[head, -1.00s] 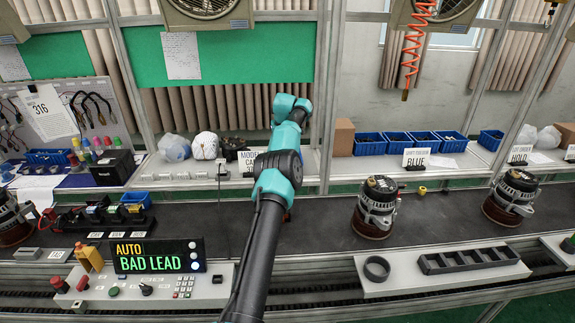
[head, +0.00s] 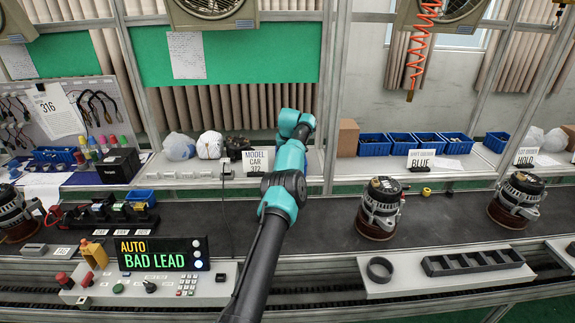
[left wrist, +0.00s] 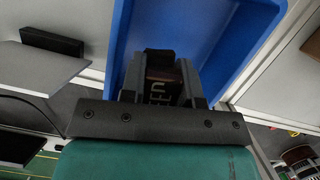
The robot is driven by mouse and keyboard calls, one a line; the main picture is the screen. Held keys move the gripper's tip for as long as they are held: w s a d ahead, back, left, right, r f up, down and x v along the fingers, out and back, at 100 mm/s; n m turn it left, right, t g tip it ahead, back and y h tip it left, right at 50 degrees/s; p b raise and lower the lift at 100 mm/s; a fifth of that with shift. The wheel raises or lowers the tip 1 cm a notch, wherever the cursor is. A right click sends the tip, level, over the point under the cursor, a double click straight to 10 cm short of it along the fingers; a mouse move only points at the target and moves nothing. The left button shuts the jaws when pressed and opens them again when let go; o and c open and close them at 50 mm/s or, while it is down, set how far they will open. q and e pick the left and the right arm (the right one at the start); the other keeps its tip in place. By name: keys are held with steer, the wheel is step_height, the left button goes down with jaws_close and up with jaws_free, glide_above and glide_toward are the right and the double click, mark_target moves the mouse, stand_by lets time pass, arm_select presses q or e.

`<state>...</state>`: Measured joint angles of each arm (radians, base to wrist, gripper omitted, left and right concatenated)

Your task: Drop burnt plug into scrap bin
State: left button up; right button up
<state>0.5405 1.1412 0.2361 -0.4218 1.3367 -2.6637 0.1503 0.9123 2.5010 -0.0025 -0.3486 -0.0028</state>
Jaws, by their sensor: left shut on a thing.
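My left gripper (left wrist: 164,72) shows in the left wrist view, shut on a small dark brown block with pale letters, which I take to be the burnt plug (left wrist: 160,90). Its fingers and the frame hide most of the block. Behind and around the fingertips is the inside of a blue bin (left wrist: 232,38); I cannot tell how far the block is above its floor, nor whether this is the scrap bin. In the head view my left arm reaches up the middle to the back shelf, and its gripper is hidden there. My right gripper is not in view.
A row of blue bins (head: 374,145) stands on the back shelf, right of my arm. A card (head: 257,160) stands left of it. Alternators (head: 381,208) sit on the dark conveyor. The control panel (head: 160,253) reads BAD LEAD.

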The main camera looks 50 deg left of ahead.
arm_select(q)
steer(key=o, duration=1)
steer(key=v, duration=1.7)
steer(key=shift+r, duration=0.25)
steer(key=shift+f, duration=0.1)
